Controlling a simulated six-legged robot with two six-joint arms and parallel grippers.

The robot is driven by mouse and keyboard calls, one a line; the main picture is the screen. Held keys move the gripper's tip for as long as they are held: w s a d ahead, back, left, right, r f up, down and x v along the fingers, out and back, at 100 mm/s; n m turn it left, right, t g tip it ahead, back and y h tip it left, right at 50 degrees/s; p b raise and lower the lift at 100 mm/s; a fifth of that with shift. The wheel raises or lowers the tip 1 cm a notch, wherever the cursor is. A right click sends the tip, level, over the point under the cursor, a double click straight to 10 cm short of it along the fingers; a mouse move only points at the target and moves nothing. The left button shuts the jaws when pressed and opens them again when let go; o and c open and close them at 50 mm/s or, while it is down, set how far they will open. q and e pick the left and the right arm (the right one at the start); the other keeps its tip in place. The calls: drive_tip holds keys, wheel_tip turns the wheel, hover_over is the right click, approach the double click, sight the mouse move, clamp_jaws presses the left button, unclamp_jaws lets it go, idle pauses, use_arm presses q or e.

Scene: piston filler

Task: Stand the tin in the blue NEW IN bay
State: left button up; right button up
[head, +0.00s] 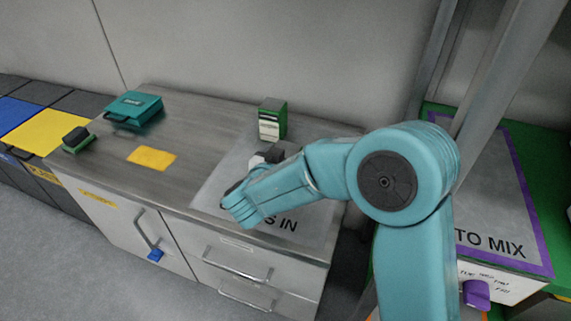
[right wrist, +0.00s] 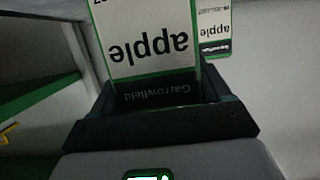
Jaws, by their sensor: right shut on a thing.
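The tin (right wrist: 148,45) is in my right gripper (right wrist: 157,98), which is shut on it. In the right wrist view it has a white label reading "apple" upside down, with green edging. In the head view my right forearm hides most of my right gripper (head: 262,161), over the grey bay whose visible letters read "S IN" (head: 278,222). A similar green and white tin (head: 271,126) stands just behind it; a second apple label (right wrist: 213,22) shows past the held tin. I cannot make out NEW IN lettering; a blue panel (head: 14,108) shows at far left.
A teal case (head: 134,106) and a yellow patch (head: 152,158) are on the worktop. A small green, dark-topped item (head: 77,140) stands near its left edge. A yellow panel (head: 48,131) lies beyond. At right is a purple-edged TO MIX bay (head: 490,205) beside a metal post.

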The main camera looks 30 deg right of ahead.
wheel_tip(320, 180, up, 20)
drive_tip(key=p, duration=0.8)
drive_tip(key=shift+p, duration=0.3)
